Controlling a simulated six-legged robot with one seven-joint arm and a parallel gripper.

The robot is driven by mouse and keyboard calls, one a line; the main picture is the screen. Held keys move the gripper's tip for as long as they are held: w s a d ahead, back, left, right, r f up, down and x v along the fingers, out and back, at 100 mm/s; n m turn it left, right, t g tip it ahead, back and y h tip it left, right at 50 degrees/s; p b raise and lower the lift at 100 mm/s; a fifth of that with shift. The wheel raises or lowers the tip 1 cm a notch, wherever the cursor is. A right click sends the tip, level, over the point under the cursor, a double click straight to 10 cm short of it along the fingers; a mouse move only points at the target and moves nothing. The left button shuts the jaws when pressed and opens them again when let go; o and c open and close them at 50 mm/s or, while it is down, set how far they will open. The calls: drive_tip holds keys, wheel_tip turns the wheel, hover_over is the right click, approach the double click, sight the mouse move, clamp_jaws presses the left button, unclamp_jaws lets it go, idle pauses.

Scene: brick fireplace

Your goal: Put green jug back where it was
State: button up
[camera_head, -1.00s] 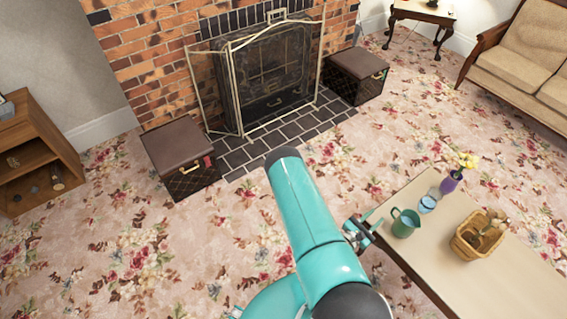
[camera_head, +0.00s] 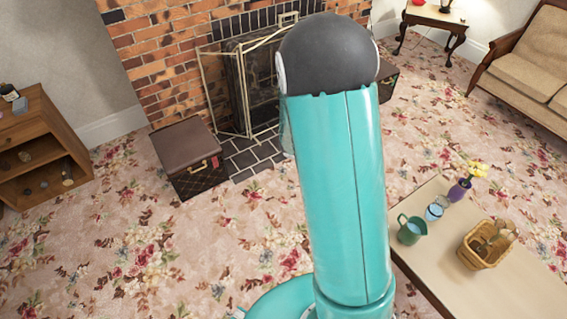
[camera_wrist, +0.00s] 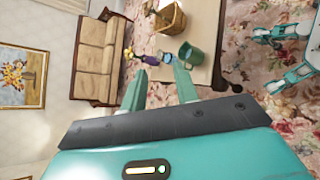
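The green jug (camera_head: 411,230) stands upright on the light-topped table (camera_head: 448,275), near the table's left edge, with its handle toward the left. It also shows in the wrist view (camera_wrist: 190,57), beyond my fingertips and apart from them. My gripper (camera_wrist: 161,72) is open, and nothing shows between its fingers. In the head view, my gripper is out of sight and a teal arm link fills the middle of the picture.
A light blue glass (camera_head: 434,212), a purple vase with yellow flowers (camera_head: 459,190) and a wicker basket (camera_head: 487,247) share the table with the jug. A brown box (camera_head: 187,155), a wooden shelf (camera_head: 38,145) and a sofa (camera_head: 530,65) stand around the carpet.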

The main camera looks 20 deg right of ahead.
drive_tip(key=s+a+r+m+t+y, duration=0.2)
drive_tip(key=a+r+t+y, duration=0.8)
drive_tip(key=a+r, duration=1.1)
drive_tip(key=s+a+t, duration=0.2)
drive_tip(key=a, duration=0.1)
drive_tip(key=shift+a, duration=0.3)
drive_tip(key=shift+s+d+m, duration=0.15)
drive_tip(key=shift+d+m, duration=0.1)
drive_tip(key=shift+m, duration=0.05)
